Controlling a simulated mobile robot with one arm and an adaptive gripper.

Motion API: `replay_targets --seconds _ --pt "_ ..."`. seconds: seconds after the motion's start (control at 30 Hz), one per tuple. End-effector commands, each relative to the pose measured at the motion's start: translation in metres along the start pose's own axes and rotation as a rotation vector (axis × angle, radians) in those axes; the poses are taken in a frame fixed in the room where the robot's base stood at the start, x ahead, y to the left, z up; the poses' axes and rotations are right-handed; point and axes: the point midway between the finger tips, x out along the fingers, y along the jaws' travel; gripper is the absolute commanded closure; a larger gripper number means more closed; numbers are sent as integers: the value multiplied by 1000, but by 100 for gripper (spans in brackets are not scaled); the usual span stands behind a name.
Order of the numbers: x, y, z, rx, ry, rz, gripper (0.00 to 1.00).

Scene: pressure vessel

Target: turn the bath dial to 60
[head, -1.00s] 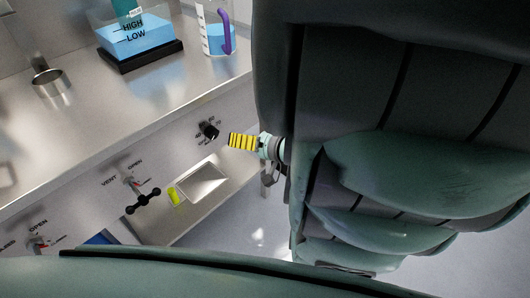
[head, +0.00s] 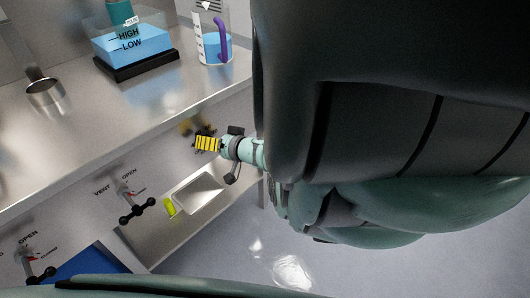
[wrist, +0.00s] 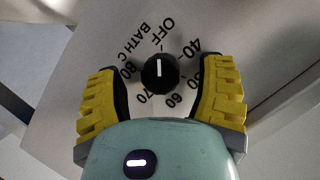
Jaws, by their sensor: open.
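The bath dial (wrist: 160,74) is a round black knob on the grey front panel. Its white mark points up in the wrist view, at or close to OFF. The labels 40, 60, 70, 80 and BATH C ring it; the number between 40 and 60 is mostly covered by a finger. My gripper (wrist: 159,68) is open, with one yellow ribbed finger on each side of the dial. I see a gap between each finger and the knob. In the head view my gripper (head: 205,142) is at the panel and largely hides the dial.
The steel counter (head: 110,115) juts out above the panel, with a blue bath tank (head: 135,45) and a beaker (head: 213,45) on it. A black vent handle (head: 137,210) and a tray (head: 195,197) with a yellow-green item (head: 169,207) lie lower left.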

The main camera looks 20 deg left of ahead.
Motion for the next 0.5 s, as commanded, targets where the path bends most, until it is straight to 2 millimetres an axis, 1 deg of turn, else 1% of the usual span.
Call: replay_targets --seconds 0.03,0.13,0.43,0.47,0.5 --pt "4 -1 1 -1 -2 -3 31" --pt "7 -1 2 2 -4 -3 31" --pt "8 -1 2 2 -4 -1 31" --pt "8 -1 2 2 -4 -1 27" --pt "8 -1 2 2 -4 -1 32"
